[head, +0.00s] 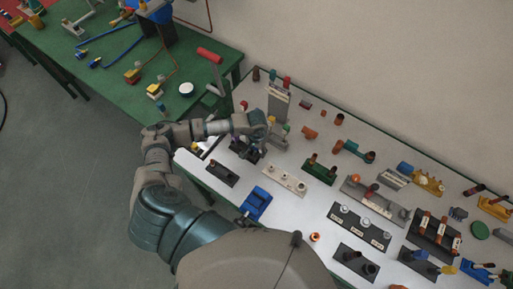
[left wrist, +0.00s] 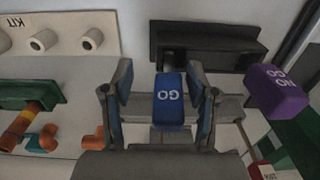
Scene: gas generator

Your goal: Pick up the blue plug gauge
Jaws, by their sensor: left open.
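The blue plug gauge (left wrist: 169,101), with GO on its end, shows in the left wrist view. It sits between the two fingers of my left gripper (left wrist: 163,100). The fingers are open, one on each side of it, with gaps visible. In the head view my left gripper (head: 248,148) is low over the left end of the white table, and I cannot make out the blue gauge there. A purple block marked NO GO (left wrist: 276,91) is to the right of the fingers in the wrist view. My right gripper is not in view.
The white table (head: 228,190) holds many fixtures. A black block (head: 222,173) and a blue block (head: 256,203) are near the gripper. A black holder (left wrist: 207,45) and a white pegged strip (left wrist: 62,38) show in the wrist view. A green table (head: 120,45) stands at upper left.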

